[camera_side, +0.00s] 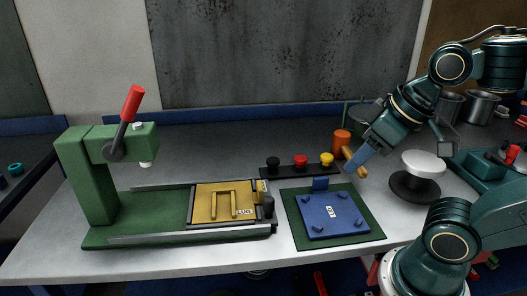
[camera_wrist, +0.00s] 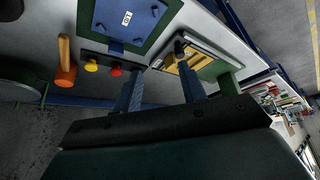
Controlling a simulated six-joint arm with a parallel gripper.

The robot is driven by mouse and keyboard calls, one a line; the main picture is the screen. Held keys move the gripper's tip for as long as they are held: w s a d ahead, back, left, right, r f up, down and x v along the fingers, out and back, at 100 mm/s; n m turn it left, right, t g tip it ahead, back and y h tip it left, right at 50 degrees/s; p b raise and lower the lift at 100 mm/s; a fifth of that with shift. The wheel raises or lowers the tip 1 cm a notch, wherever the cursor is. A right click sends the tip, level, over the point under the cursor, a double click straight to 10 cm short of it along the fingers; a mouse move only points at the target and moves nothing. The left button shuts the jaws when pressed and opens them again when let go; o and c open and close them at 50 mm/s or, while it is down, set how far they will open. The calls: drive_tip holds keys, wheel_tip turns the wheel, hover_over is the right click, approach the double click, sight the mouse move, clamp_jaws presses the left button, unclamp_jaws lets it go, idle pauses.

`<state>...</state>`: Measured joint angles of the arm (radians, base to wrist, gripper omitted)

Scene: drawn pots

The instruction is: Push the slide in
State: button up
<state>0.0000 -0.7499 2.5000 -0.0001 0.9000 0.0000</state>
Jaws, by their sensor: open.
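The slide (camera_side: 203,212) is a yellow plate with a U-shaped raised part, a "LUG" label and a black knob (camera_side: 268,206) at its right end. It sits at the right end of the rails of a green press (camera_side: 85,175), out to the right of the press head. The yellow slide also shows in the wrist view (camera_wrist: 171,65), partly hidden behind a finger. My gripper (camera_side: 352,168) is open and empty, above the table to the right of the slide and apart from it. Its two fingers (camera_wrist: 158,72) show spread in the wrist view.
A blue plate (camera_side: 331,212) lies on a green mat right of the slide. Black, red and yellow buttons (camera_side: 300,162) stand behind. An orange mallet (camera_wrist: 65,62) stands near my gripper. A white-topped round stand (camera_side: 424,165) is to the right. The press lever (camera_side: 131,103) has a red grip.

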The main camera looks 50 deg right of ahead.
drive_tip(key=shift+w, duration=0.6)
drive_tip(key=n+g, duration=0.2)
drive_tip(key=g, duration=0.4)
hover_over(269, 199)
wheel_tip(269, 199, down, 3)
drive_tip(key=shift+r, duration=0.1)
wheel_tip(269, 199, down, 14)
drive_tip(key=shift+r, duration=0.1)
idle(0.4)
clamp_jaws()
